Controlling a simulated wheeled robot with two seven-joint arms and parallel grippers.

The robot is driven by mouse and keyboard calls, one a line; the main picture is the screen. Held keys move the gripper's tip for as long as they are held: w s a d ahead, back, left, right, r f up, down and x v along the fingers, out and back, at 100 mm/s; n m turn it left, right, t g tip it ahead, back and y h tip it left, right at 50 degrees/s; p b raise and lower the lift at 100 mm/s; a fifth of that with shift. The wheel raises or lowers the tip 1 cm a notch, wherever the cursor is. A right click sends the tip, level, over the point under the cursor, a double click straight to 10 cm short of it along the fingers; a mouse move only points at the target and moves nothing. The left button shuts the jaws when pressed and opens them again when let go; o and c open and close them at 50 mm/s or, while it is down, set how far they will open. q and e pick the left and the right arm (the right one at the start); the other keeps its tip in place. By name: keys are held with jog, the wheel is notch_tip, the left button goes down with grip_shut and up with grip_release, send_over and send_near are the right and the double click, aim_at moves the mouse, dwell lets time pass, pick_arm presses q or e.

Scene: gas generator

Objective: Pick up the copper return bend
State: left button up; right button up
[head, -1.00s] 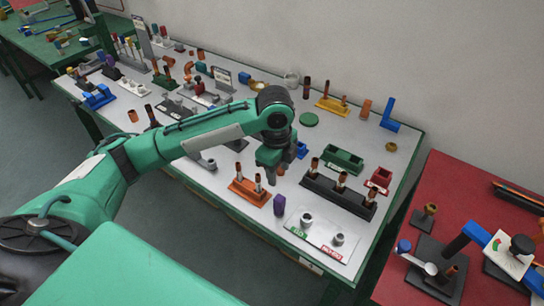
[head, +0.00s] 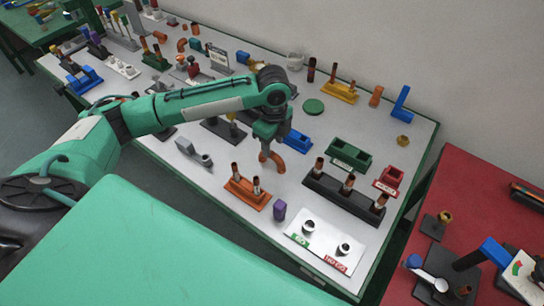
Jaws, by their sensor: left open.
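The copper return bend (head: 277,162) is a small curved orange-brown pipe piece on the white table top, right of centre in the head view. My left gripper (head: 266,149) points down over it and covers part of it. The gripper is open, with its tips at or just above the bend; I cannot tell whether they touch it. My right gripper is out of view.
An orange rack (head: 245,192) with copper pipes stands in front of the bend. A blue block (head: 297,141) is close behind it. A black rack (head: 335,196) and a green tray (head: 349,154) are to the right. A purple piece (head: 279,210) stands nearby.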

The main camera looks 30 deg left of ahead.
aim_at(274, 154)
pick_arm(q)
jog(key=shift+f, duration=0.3)
jog(key=f, duration=0.2)
jog(key=f+p, duration=0.1)
jog(key=shift+s+d, duration=0.3)
jog(key=shift+d, duration=0.05)
jog(key=shift+f, duration=0.95)
jog(key=shift+a+f, duration=0.1)
jog(key=shift+f, duration=0.05)
jog(key=c, duration=0.9)
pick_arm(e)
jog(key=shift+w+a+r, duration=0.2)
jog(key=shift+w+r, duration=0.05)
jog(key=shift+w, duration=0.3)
